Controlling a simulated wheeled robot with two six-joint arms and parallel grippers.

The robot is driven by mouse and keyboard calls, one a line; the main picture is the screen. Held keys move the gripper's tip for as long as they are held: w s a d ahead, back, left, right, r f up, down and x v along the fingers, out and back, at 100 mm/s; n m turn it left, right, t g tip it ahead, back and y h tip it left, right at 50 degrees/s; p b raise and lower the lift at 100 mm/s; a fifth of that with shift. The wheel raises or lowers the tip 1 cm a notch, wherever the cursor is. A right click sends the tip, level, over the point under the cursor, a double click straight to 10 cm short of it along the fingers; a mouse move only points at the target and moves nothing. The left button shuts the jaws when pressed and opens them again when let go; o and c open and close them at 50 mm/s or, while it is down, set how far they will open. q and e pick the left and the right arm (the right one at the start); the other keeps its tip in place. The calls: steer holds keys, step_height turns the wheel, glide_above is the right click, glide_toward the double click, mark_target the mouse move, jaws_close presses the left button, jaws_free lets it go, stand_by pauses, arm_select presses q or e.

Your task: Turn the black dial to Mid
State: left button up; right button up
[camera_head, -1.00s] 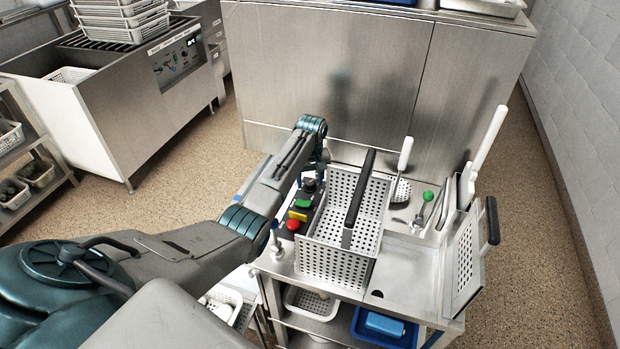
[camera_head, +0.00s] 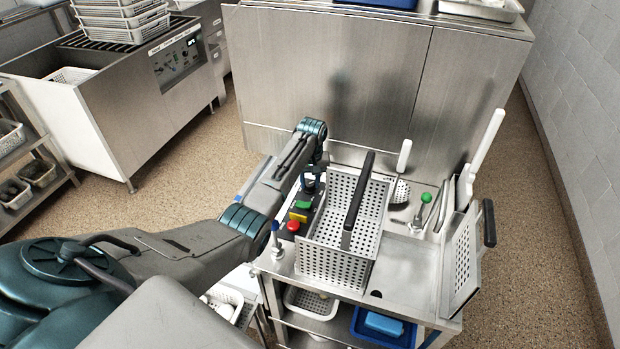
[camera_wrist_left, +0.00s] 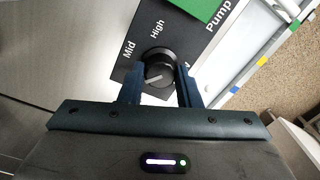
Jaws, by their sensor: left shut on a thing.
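The black dial (camera_wrist_left: 158,68) sits on a dark control panel (camera_wrist_left: 125,72) in the left wrist view. The words Mid and High are printed beside it, Mid to its left and High above. A pale line crosses the dial's face; I cannot tell surely which label it points to. My left gripper (camera_wrist_left: 158,84) has one finger on each side of the dial and is shut on it. In the head view my left gripper (camera_head: 312,182) is over the far end of the panel and hides most of the dial. My right gripper is not in view.
The panel also carries green (camera_head: 303,206), yellow (camera_head: 298,216) and red (camera_head: 293,226) buttons. A perforated basket (camera_head: 335,262) with a black handle stands close to its right. A blue-topped dispenser (camera_head: 276,235) stands at the front left. Several utensils lie farther right.

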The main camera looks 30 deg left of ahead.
mark_target(311, 184)
arm_select(q)
steer(key=m+p, duration=0.1)
steer(key=m, duration=0.1)
steer(key=m+p, duration=0.1)
steer(key=m, duration=0.1)
steer(key=shift+r+m+p, duration=0.2)
steer(key=shift+m+p, duration=0.1)
steer(key=shift+p, duration=0.1)
steer(key=m+p, duration=0.1)
steer(key=m, duration=0.2)
steer(key=shift+w+f+m+p, duration=0.1)
steer(key=shift+m+p, duration=0.4)
steer(key=shift+m, duration=0.6)
steer(key=o, duration=1)
step_height(311, 184, up, 11)
steer(key=shift+d+f+b, duration=0.15)
steer(key=shift+b, duration=0.95)
